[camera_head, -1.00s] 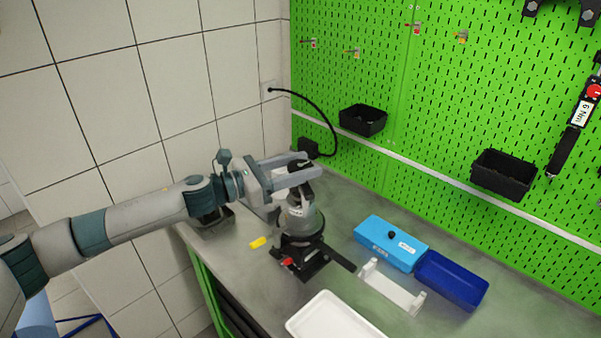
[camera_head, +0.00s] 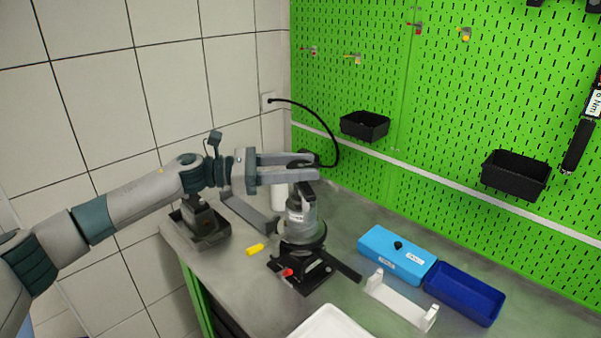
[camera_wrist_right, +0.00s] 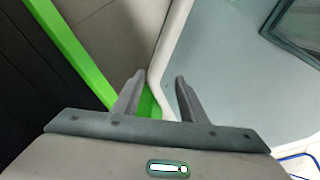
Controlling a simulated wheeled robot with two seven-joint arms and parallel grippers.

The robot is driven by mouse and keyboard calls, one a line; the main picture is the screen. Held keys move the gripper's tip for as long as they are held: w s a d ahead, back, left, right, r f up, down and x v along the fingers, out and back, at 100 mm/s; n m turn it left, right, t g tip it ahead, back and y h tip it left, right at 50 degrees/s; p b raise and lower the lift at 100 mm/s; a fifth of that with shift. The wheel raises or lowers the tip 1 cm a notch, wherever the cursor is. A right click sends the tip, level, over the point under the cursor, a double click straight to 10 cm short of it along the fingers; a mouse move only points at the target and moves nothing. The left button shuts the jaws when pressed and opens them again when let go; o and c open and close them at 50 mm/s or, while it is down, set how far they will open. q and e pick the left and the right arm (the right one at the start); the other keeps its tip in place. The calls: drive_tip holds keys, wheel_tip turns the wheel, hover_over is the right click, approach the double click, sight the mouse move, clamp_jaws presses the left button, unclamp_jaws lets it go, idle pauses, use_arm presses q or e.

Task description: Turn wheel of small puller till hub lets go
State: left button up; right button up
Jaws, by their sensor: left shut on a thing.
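A silver pump body (camera_head: 302,222) stands upright in a black fixture (camera_head: 300,270) with a red knob. A small dark puller (camera_head: 304,193) sits on top of it; its hub end is too small to make out. My left gripper (camera_head: 314,166) reaches in from the left, its fingers level at the puller's top. It is shut on the puller's wheel, which the fingers largely hide. My right gripper (camera_wrist_right: 158,97) shows in the right wrist view, its fingers apart and empty, away from the puller.
A dark tray (camera_head: 222,238) and a yellow piece (camera_head: 255,249) lie left of the fixture. A light-blue box (camera_head: 388,258), blue bin (camera_head: 464,300), white bracket (camera_head: 398,305) and white tray (camera_head: 335,325) are at right and front. The green pegboard (camera_head: 400,110) stands behind.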

use_arm(q)
drive_tip(key=shift+r, duration=0.15)
use_arm(e)
drive_tip(key=shift+f, duration=0.2)
idle(0.4)
use_arm(q)
drive_tip(key=o, duration=0.9)
drive_tip(key=shift+o, duration=0.9)
drive_tip(key=shift+d, duration=0.1)
use_arm(e)
drive_tip(key=shift+f, duration=0.1)
